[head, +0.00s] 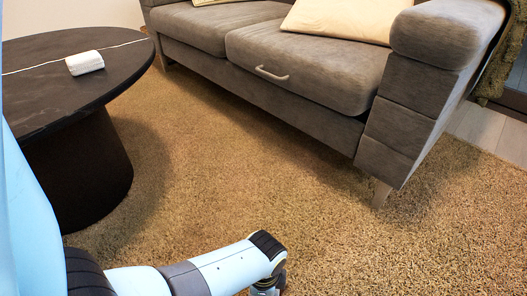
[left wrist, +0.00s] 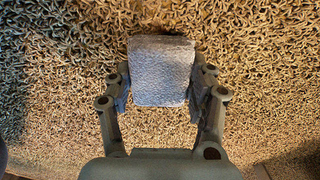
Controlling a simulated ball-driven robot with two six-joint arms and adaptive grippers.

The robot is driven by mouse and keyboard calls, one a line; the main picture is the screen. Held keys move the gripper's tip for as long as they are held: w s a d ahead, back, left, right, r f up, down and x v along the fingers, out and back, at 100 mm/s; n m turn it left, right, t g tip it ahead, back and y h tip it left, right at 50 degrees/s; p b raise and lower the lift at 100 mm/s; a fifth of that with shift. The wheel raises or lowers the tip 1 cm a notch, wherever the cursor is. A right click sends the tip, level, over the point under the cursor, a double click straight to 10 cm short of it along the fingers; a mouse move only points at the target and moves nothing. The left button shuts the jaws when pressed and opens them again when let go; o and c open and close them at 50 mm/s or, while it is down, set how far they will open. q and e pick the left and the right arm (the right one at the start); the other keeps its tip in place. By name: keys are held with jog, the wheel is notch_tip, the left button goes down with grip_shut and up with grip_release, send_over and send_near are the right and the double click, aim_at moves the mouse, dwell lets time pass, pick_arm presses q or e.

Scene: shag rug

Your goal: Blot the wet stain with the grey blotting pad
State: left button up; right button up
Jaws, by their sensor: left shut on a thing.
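The grey blotting pad (left wrist: 161,70) is a square, rough-faced block in the left wrist view. My left gripper (left wrist: 161,92) is shut on it, one finger on each side. Shag rug shows behind the pad; I cannot tell whether the pad touches it. In the head view my left gripper (head: 270,288) is at the bottom edge, mostly cut off and hidden by its own wrist, and the pad cannot be made out there. I cannot pick out the wet stain in either view. My right gripper is not in view.
A round black table (head: 60,105) with a white folded block (head: 85,63) on it stands at left. A grey sofa (head: 290,60) with a handle on its front and pale cushions (head: 340,18) stands at the back. Brown rug (head: 400,255) lies open between and in front.

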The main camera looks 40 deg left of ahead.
pick_arm(q)
jog(key=shift+f, duration=0.4)
dwell(1.8)
